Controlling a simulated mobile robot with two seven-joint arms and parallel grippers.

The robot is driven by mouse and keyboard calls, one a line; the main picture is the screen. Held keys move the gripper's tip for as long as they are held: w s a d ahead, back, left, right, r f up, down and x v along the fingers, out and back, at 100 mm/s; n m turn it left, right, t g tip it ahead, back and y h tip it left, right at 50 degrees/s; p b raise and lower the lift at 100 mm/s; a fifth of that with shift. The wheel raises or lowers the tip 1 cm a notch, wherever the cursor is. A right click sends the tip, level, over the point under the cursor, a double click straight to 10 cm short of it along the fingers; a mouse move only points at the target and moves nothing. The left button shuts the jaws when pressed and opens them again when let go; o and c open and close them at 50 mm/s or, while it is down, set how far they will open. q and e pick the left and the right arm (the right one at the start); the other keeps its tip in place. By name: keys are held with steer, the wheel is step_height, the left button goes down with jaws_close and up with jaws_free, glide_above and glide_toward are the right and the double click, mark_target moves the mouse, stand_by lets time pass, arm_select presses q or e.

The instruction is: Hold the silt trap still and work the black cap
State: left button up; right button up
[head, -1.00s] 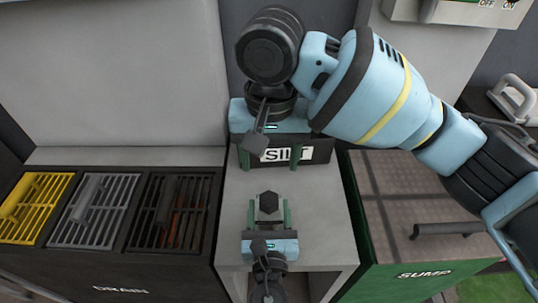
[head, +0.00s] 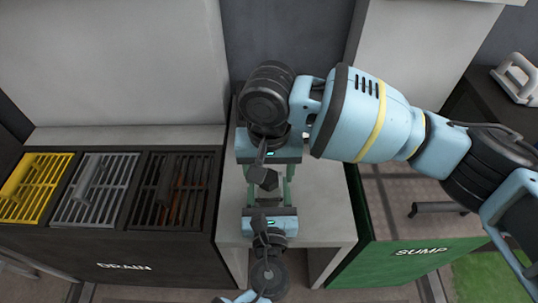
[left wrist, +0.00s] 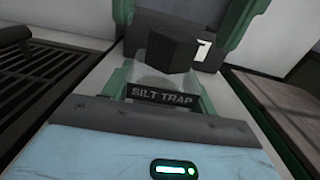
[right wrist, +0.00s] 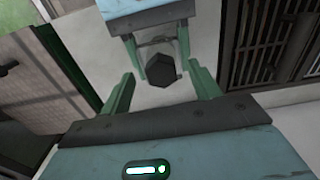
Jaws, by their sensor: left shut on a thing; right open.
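The silt trap shows its dark label plate (left wrist: 162,97) in the left wrist view, between the green fingers of my left gripper (left wrist: 165,85). My left gripper is shut on the trap from the near side. The black six-sided cap (right wrist: 162,71) stands upright on top. The cap also shows in the left wrist view (left wrist: 168,52) and, partly covered, in the head view (head: 269,181). My right gripper (right wrist: 161,90) is open, with one finger on each side of the cap and a gap to both. The trap's lower part is hidden.
The drain bin (head: 125,267) with yellow, grey and black grates is at the left. The green sump bin (head: 420,252) is at the right. The pale bench (head: 325,205) beside the trap is clear. Walls stand behind.

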steer(key=shift+f, duration=0.8)
steer(key=c, duration=1.1)
steer(key=n, duration=0.6)
steer(key=shift+w+d, duration=0.1)
steer(key=shift+d, duration=0.15)
steer(key=n, duration=0.6)
steer(key=shift+w+d, duration=0.15)
steer(key=shift+w, duration=0.05)
